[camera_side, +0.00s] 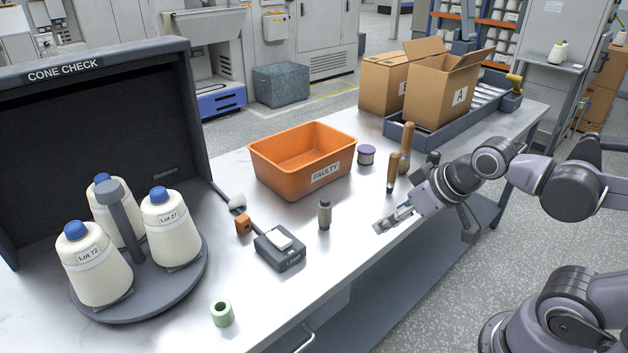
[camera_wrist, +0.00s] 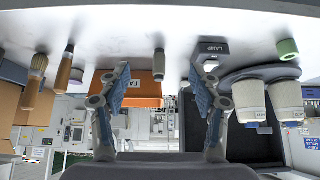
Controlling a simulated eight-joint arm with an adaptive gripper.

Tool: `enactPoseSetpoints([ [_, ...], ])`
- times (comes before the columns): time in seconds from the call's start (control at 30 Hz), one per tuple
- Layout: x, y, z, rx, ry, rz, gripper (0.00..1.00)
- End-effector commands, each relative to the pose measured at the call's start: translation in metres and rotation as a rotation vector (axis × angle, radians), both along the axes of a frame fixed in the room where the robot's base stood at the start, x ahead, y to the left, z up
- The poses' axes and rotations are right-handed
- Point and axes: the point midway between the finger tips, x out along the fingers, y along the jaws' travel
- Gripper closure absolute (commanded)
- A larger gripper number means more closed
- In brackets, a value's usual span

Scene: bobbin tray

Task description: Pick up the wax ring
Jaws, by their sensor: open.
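The wax ring (camera_side: 221,313), a short pale green ring with a hole through it, stands on the bench near the front edge, right of the cone turntable.
Between gripper and ring stand a grey bottle-like cylinder (camera_side: 325,214) and a dark lamp box (camera_side: 279,250). An orange bin marked FAULTY (camera_side: 270,174) is behind. Wooden-handled tools (camera_side: 392,174) stand beside my gripper. Cones (camera_side: 101,274) stand on a turntable at left.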

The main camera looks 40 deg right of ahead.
Motion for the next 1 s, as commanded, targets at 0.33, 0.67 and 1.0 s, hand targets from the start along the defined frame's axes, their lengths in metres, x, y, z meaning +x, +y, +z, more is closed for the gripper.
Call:
enactPoseSetpoints([
  [0.33, 0.030, 0.032, 0.023, 0.105, 0.091, -0.073, 0.36],
  [0.67, 0.087, 0.110, 0.043, 0.247, 0.289, -0.267, 0.36],
  [1.0, 0.128, 0.213, 0.027, 0.292, 0.471, -0.508, 0.36],
])
